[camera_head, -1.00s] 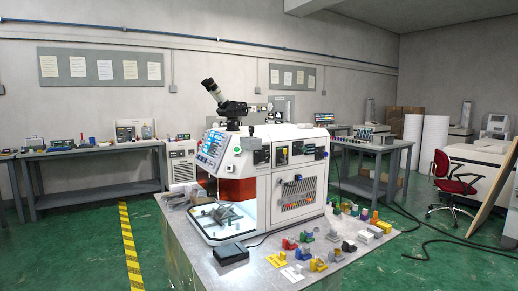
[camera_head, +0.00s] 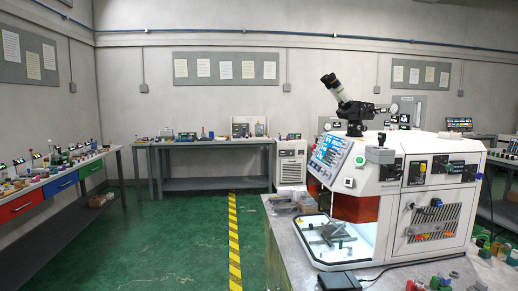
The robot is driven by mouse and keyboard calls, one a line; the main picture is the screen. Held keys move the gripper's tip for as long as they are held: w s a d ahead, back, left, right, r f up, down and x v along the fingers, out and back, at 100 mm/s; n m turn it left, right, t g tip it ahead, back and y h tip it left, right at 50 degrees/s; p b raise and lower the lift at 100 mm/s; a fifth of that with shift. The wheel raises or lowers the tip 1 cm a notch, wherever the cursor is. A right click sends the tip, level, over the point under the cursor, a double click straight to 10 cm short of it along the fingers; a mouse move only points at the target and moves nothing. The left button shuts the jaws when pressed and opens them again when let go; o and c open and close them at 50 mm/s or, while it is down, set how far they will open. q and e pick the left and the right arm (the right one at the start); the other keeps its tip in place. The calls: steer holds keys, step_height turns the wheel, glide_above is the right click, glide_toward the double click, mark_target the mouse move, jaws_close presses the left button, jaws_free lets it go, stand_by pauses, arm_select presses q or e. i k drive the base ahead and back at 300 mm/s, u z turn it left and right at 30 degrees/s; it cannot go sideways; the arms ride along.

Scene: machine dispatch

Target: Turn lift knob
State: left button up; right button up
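A white bench machine (camera_head: 400,165) with a microscope head (camera_head: 345,100) on top stands on a metal table to the right. I cannot tell which control is the lift knob at this size. A lit work opening with a grey fixture (camera_head: 335,236) is at the lower front. Neither of my grippers is in view.
The machine's metal table (camera_head: 290,235) holds a black pedal-like box (camera_head: 340,281) and several small coloured parts at lower right. A bench with coloured drawers (camera_head: 62,184) runs along the left. Green floor with a yellow-black stripe (camera_head: 234,240) is clear between them.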

mark_target(311, 227)
steer(key=u, duration=0.25)
steer(key=i, duration=1)
steer(key=z, duration=0.25)
